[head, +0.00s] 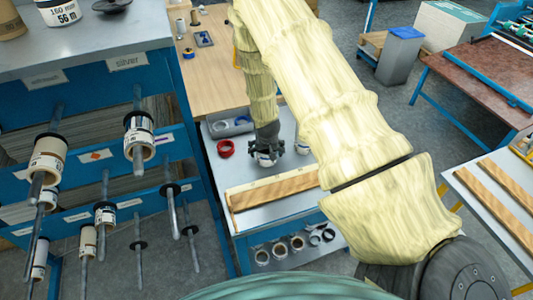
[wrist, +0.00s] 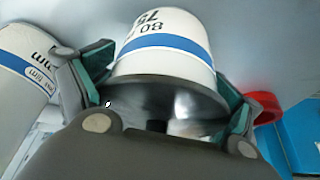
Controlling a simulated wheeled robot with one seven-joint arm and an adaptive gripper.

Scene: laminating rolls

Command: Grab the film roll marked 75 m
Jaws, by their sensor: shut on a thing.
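The film roll (wrist: 165,50) in the wrist view is white with a blue band, and its upside-down print reads "80" and "75". My gripper (wrist: 160,98) has its green-padded fingers on both sides of this roll, shut on it. In the head view, my gripper (head: 266,146) is low over the grey bench top, with a small white part of the roll (head: 266,161) showing below it. I cannot tell whether the roll touches the bench. A second white roll (wrist: 25,85) with a blue band lies close beside the left finger; its print is only partly readable.
A red ring (head: 225,148) lies on the grey bench (head: 215,173) left of my gripper. A wooden plank (head: 275,190) lies at the front. Several rolls stand on the shelf below. A blue rack (head: 110,85) with rolls on pegs stands at left.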

